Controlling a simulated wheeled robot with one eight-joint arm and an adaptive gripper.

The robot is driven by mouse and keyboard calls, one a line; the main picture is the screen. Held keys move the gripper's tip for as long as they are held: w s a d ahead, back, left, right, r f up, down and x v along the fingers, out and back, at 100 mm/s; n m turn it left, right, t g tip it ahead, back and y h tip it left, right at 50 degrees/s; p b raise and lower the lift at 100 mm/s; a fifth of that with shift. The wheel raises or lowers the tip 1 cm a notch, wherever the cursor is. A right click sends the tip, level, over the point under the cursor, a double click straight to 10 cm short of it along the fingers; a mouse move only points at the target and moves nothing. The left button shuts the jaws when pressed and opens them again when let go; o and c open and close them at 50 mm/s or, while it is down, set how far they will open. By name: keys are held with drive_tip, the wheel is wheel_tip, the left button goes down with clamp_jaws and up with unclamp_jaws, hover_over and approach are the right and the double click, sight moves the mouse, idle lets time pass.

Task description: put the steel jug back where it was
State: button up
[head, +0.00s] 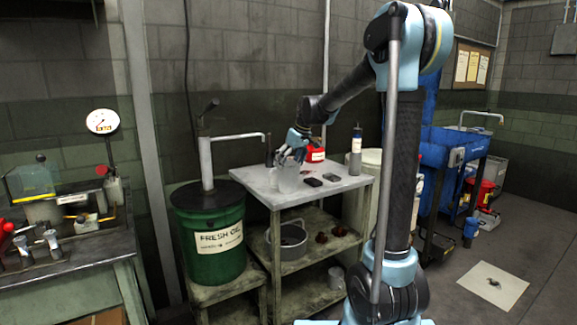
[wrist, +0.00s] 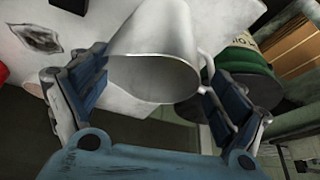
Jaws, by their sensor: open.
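The steel jug (head: 288,181) is a pale grey vessel that appears to stand upright on the light top of the metal cart (head: 338,184). In the wrist view the jug (wrist: 155,72) lies between my two spread fingers, its open mouth facing the camera and its handle on the right. My gripper (head: 291,152) is open, pointing down at the jug's upper part from above. A gap shows beside the left finger; whether the right finger touches the handle I cannot tell. The far side of the jug is hidden.
A green oil drum (head: 212,243) with a pump and spout (head: 238,137) stands left of the cart. Dark small items (head: 313,181) lie right of the jug. A bottle (head: 355,150) and a red can (head: 315,153) stand behind. A pot (head: 288,240) is on the lower shelf.

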drive_tip(key=v, duration=1.2)
drive_tip(key=s+d+f+m+h, duration=0.1)
drive_tip(key=s+d+f+m, duration=0.2)
drive_tip(key=s, duration=0.4)
drive_tip(key=s+d+f, duration=0.4)
drive_tip(key=s+d, duration=0.1)
drive_tip(key=s, duration=0.1)
drive_tip(key=s+d+f+m+h, duration=0.1)
drive_tip(key=s+d+f+m, duration=0.2)
drive_tip(key=s, duration=0.4)
drive_tip(key=s+d+f+m, duration=0.1)
drive_tip(key=s+d+f, duration=0.3)
drive_tip(key=s+f, duration=0.4)
drive_tip(key=s+d+f+m+h, duration=0.1)
drive_tip(key=s+d+f, duration=0.3)
drive_tip(key=s+f, duration=0.5)
drive_tip(key=shift+s+d+f+m+g+h, duration=0.15)
drive_tip(key=shift+f+m+g+h, duration=0.15)
drive_tip(key=shift+m, duration=0.4)
